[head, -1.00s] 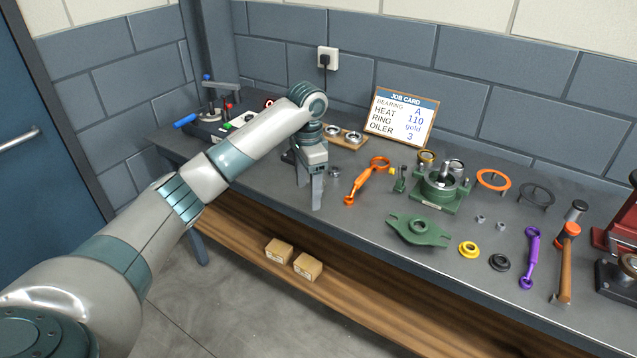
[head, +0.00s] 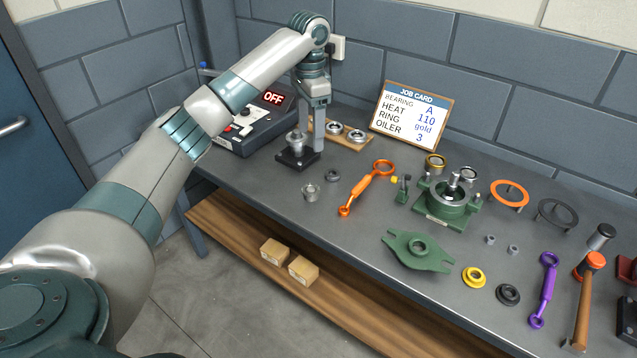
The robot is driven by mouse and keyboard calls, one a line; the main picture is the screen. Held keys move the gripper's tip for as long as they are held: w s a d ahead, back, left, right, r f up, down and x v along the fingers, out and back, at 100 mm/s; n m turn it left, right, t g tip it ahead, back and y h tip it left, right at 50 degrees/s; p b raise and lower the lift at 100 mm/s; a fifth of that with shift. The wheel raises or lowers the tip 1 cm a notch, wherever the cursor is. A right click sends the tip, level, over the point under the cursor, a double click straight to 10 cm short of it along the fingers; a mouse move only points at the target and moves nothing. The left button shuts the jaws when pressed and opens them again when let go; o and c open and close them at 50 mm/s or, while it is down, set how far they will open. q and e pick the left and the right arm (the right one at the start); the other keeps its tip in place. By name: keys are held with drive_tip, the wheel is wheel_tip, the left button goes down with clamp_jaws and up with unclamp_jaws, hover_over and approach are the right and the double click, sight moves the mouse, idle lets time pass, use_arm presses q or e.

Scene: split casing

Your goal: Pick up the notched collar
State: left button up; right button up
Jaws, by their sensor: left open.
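My left gripper (head: 309,143) points down, open, over the back left of the bench. It is beside a silver cylindrical part (head: 296,144) on a dark square block (head: 297,160); I cannot tell whether they touch. I cannot tell for sure which part is the notched collar. A small grey metal collar-like piece (head: 311,193) stands on the bench in front of the block, its notch too small to make out. A small dark ring (head: 332,176) lies just behind it. Both are apart from the gripper. My right gripper is out of view.
An orange wrench-like tool (head: 367,187) lies right of the small rings. A green housing (head: 446,206) and green cover (head: 418,251) are further right. A control box (head: 250,135) with an OFF sign and a wooden bearing board (head: 345,135) stand behind. The job card (head: 412,115) stands near the wall.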

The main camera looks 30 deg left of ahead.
use_arm(q)
drive_tip(key=p, duration=0.4)
hover_over(311, 189)
wheel_tip(311, 189, down, 11)
drive_tip(key=shift+r, duration=0.1)
drive_tip(key=shift+f, duration=0.55)
drive_tip(key=shift+d, duration=0.1)
drive_tip(key=shift+f+p, duration=0.4)
wheel_tip(311, 189, down, 4)
drive_tip(key=shift+r+p, duration=0.1)
drive_tip(key=shift+p, duration=0.85)
drive_tip(key=shift+f, duration=0.3)
drive_tip(key=shift+f, duration=0.25)
